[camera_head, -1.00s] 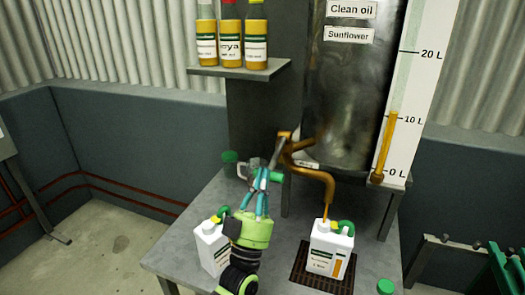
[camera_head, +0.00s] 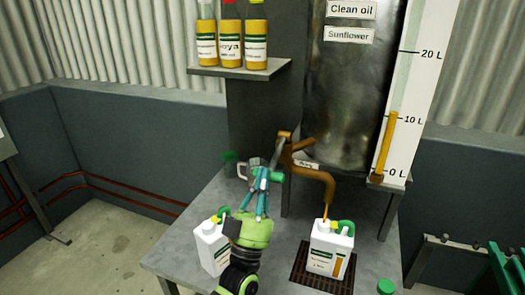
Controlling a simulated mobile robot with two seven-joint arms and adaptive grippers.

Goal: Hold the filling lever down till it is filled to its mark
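The brass tap (camera_head: 325,185) on the tank bends down over a white canister (camera_head: 325,248) with a green handle. A thin amber stream (camera_head: 325,212) runs from the spout into the canister's mouth. A yellow strip (camera_head: 338,268) shows low on its front. A grey lever bar (camera_head: 277,152) slants down left from the tap. My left gripper (camera_head: 263,178) has its teal fingertips close together at the bar's lower end, beside a green grip (camera_head: 278,177). The fingers hide the contact, so I cannot tell whether they are closed on it. My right gripper is not in view.
A second white canister (camera_head: 212,243) stands left of my wrist on the grey table (camera_head: 185,245). A drip grid (camera_head: 310,281) lies under the filled one. A green cap (camera_head: 386,287) is at the right.

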